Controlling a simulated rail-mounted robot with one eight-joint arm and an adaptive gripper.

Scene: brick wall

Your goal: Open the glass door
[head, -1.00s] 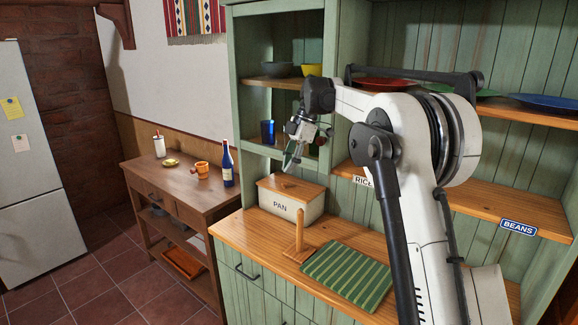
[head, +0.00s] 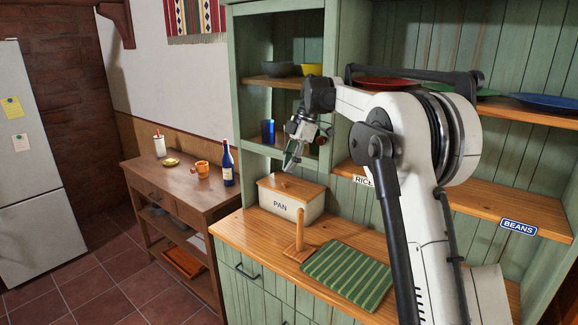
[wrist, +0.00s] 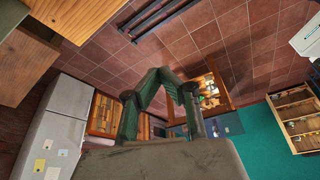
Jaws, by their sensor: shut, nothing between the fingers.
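A green framed cabinet section (head: 237,95) stands at the upper left of the green hutch in the head view, where the glass door would be. Its glass is too clear to make out, and I cannot tell whether the door stands ajar. Bowls and a blue cup (head: 267,131) show inside it. My gripper (head: 291,164) hangs in front of the lower right of this section, above the bread box, tilted downward. It is shut and empty. In the wrist view my gripper (wrist: 160,73) shows its fingertips together. Contact with the door frame cannot be told.
A PAN bread box (head: 292,205), a wooden upright holder (head: 300,235) and a green striped cloth (head: 347,275) are on the counter below. A side table (head: 178,185) with a blue bottle (head: 227,165) stands to the left. The tiled floor there is clear.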

